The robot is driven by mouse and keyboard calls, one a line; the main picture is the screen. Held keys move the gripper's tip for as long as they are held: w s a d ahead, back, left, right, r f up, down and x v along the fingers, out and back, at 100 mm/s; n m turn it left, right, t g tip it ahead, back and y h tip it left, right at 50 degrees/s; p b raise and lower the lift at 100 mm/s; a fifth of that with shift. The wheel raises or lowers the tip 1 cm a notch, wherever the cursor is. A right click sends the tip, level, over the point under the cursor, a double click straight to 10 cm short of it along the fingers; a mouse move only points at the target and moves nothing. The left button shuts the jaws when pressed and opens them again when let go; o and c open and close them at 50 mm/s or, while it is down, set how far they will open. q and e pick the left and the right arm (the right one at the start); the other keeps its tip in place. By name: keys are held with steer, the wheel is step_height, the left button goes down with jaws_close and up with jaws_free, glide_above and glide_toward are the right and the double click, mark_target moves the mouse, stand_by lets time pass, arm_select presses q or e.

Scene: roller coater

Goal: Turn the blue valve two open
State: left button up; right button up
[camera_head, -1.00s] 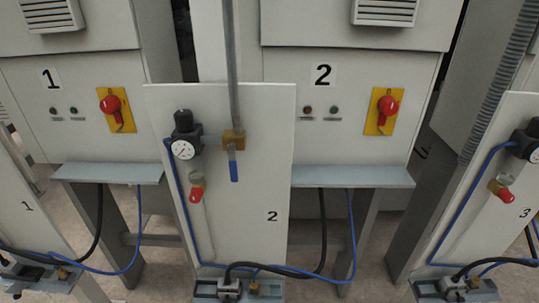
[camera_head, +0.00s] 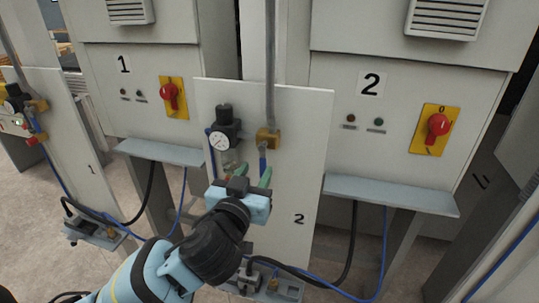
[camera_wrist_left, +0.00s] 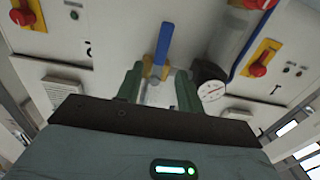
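The blue valve handle (camera_head: 262,160) hangs straight down from a brass valve body (camera_head: 268,138) on the grey pipe of panel 2 (camera_head: 308,150). My left gripper (camera_head: 253,176) is in front of that panel, by the lower end of the handle, with its green fingers spread. In the left wrist view, where the scene is upside down, the blue handle (camera_wrist_left: 164,42) lies between the lines of the open fingers (camera_wrist_left: 159,88). No grip on the handle shows. The gripper partly covers the handle's lower end in the head view. My right gripper is not in view.
A black regulator with a white gauge (camera_head: 219,141) sits just left of the valve, close to the gripper; it also shows in the left wrist view (camera_wrist_left: 211,90). A red rotary switch (camera_head: 437,125) is on cabinet 2. A grey ledge (camera_head: 390,194) juts out right of the panel.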

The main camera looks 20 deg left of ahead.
mark_target(262, 161)
arm_select(q)
steer(key=shift+w+d, duration=0.2)
steer(key=shift+w, duration=3.6)
jaws_close()
